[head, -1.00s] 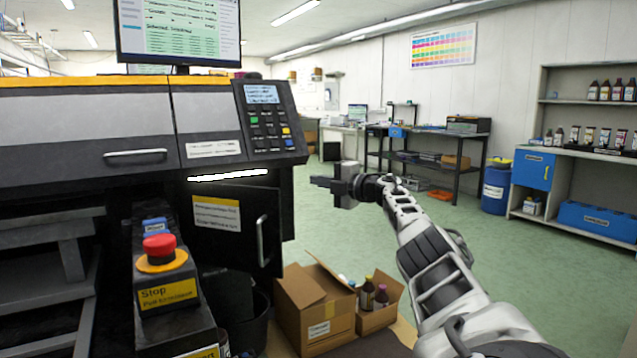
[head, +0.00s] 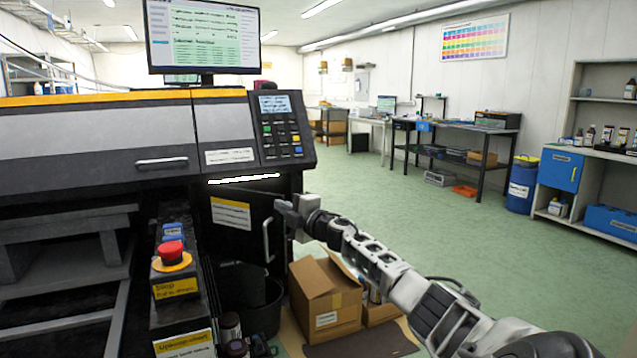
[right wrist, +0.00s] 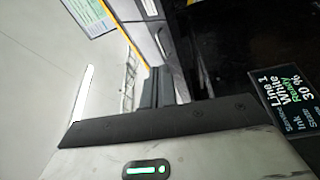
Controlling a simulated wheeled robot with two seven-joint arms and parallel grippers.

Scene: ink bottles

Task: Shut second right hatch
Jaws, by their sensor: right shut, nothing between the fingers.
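The black hatch (head: 236,240) with a yellow-and-white label and a pale vertical handle (head: 266,240) is low on the machine's right part in the head view. It appears to stand open at an angle; its hinge side is hard to make out. My right gripper (head: 284,204) is shut and empty at the upper right edge of the hatch, just above the handle. I cannot tell whether it touches the hatch. The right wrist view shows a small dark display (right wrist: 288,108) with ink status text close by. My left gripper is not in view.
A red stop button (head: 171,253) sits on a post left of the hatch. A black bin (head: 258,308) stands below it. Open cardboard boxes (head: 325,290) stand on the floor below my right arm. Green floor is free to the right.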

